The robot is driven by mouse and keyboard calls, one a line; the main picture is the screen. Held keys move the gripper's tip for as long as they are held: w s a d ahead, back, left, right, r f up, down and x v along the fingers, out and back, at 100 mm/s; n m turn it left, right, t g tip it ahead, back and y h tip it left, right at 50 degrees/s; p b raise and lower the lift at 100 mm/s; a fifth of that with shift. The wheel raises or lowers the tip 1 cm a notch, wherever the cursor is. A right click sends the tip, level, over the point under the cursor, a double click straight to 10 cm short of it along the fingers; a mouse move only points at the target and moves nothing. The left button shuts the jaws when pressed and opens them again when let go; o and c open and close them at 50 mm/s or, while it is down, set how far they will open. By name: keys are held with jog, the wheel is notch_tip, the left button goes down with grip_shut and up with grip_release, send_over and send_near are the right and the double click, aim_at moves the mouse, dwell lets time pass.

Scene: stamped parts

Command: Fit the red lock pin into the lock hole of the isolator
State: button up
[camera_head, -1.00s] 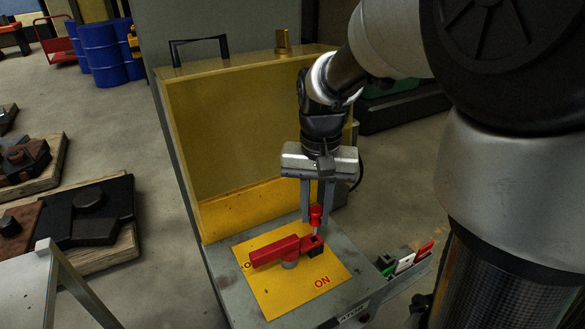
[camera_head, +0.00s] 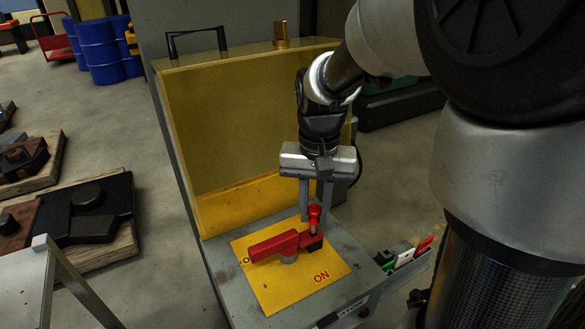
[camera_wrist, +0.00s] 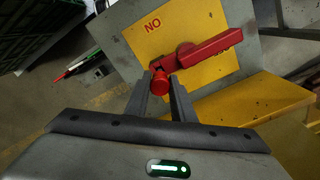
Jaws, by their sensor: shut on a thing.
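The red lock pin (camera_head: 314,211) has a round red head and a short metal shaft pointing down. My gripper (camera_head: 315,212) is shut on its head, which also shows between the fingertips in the wrist view (camera_wrist: 160,83). The isolator has a red handle (camera_head: 276,246) on a round grey hub, above a yellow plate (camera_head: 275,290) marked ON. The pin stands roughly upright over the handle's dark right end (camera_head: 313,243). The shaft's lower end meets this dark end in the picture. The lock hole is hidden, and I cannot tell whether the tip is inside it.
A tall yellow panel (camera_head: 240,130) stands behind the plate on the grey cabinet. A small rack (camera_head: 405,260) with green, white and red items hangs at the cabinet's right side. Dark metal parts on pallets (camera_head: 95,225) lie on the floor at left.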

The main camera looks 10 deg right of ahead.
aim_at(314, 222)
jog(key=shift+f+b, duration=1.4)
jog(key=shift+f, duration=0.65)
jog(key=o, duration=1.1)
jog(key=shift+r, duration=0.1)
notch_tip(314, 222, up, 17)
jog(key=p, duration=0.2)
jog(key=shift+r, duration=0.2)
jog(key=s+r+n+t+p, duration=0.2)
jog(key=s+t+p, duration=0.3)
jog(key=s, duration=0.6)
jog(key=shift+s+n+t+p, duration=0.35)
jog(key=shift+n+p, duration=0.2)
jog(key=shift+n, duration=0.35)
